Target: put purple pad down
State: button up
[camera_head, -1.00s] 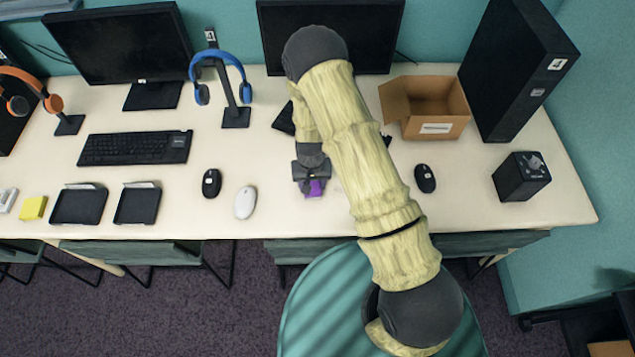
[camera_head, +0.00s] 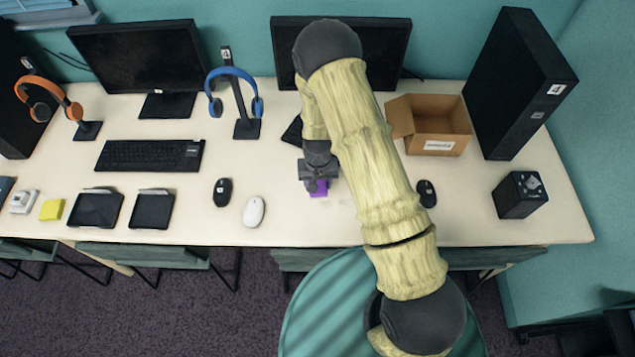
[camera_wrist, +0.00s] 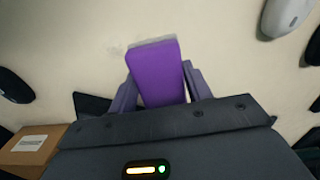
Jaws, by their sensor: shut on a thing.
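The purple pad (camera_head: 319,188) is between the fingers of my gripper (camera_head: 318,184), over the desk in front of the right monitor. In the wrist view the purple pad (camera_wrist: 158,74) lies between the two fingers of my gripper (camera_wrist: 160,85), which are shut on its sides. Its far end sticks out past the fingertips, with a pale edge along it. I cannot tell whether the pad touches the desk or is just above it.
A white mouse (camera_head: 254,211) and a black mouse (camera_head: 222,192) lie left of the pad. Another black mouse (camera_head: 427,193) and an open cardboard box (camera_head: 438,129) are to its right. Black trays (camera_head: 152,211) and a yellow pad (camera_head: 52,209) sit farther left. The desk (camera_head: 290,228) near the front edge is clear.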

dwell(0.4)
jog(key=w+d+r, duration=0.1)
jog(key=d+r, duration=0.2)
jog(key=d, duration=0.9)
jog(key=shift+w+d+r, duration=0.15)
jog(key=shift+w+d, duration=0.05)
jog(key=shift+w, duration=0.15)
